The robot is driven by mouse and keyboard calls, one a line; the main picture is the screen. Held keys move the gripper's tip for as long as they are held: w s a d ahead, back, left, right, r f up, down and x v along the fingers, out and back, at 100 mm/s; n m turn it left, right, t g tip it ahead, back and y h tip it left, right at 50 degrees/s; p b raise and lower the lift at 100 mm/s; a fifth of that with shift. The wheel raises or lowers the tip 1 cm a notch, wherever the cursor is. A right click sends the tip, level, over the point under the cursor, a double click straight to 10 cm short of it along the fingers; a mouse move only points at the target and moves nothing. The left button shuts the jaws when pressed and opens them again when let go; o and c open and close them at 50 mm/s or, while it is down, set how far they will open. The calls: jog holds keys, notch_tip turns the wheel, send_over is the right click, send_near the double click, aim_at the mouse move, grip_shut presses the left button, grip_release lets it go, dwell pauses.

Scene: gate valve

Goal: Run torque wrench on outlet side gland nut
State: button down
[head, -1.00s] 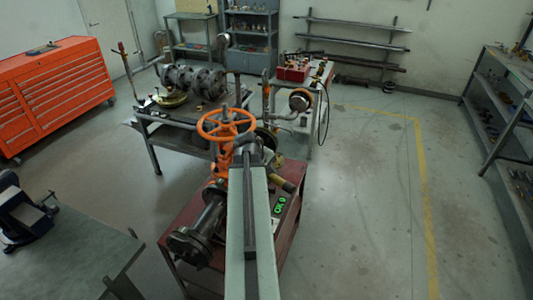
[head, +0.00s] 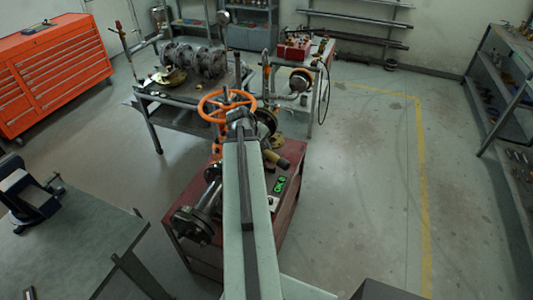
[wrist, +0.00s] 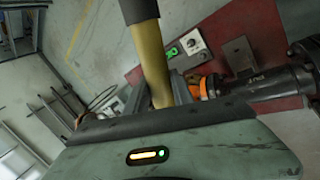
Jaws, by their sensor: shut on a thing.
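The gate valve has an orange handwheel (head: 226,105) and a dark flanged pipe (head: 197,222) on a red stand (head: 288,210). My arm reaches over the stand and covers part of the valve. In the wrist view my gripper (wrist: 166,94) is shut on a yellow tool with a dark end (wrist: 151,58), which looks like the torque wrench. The orange valve body (wrist: 204,87) lies close beside the gripper. I cannot make out the outlet side gland nut or whether the tool touches it.
A workbench (head: 75,248) stands at lower left, and a table with pipe parts (head: 185,118) behind the valve. An orange tool chest (head: 55,75) is far left. The floor at right is open.

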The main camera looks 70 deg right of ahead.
jog(key=shift+w+d, duration=0.7)
jog(key=shift+w, duration=1.25)
jog(key=shift+w+d, duration=0.75)
jog(key=shift+w, duration=1.25)
jog(key=shift+w+d, duration=0.7)
jog(key=shift+w, duration=1.25)
jog(key=shift+w+d, duration=0.15)
jog(key=shift+w, duration=0.2)
jog(key=shift+f+b, duration=1.05)
jog(key=shift+b, duration=0.05)
jog(key=shift+f, duration=0.3)
jog(key=shift+r, duration=0.15)
jog(key=shift+r+p, duration=1.35)
jog(key=shift+r, duration=0.15)
jog(key=shift+f, duration=0.1)
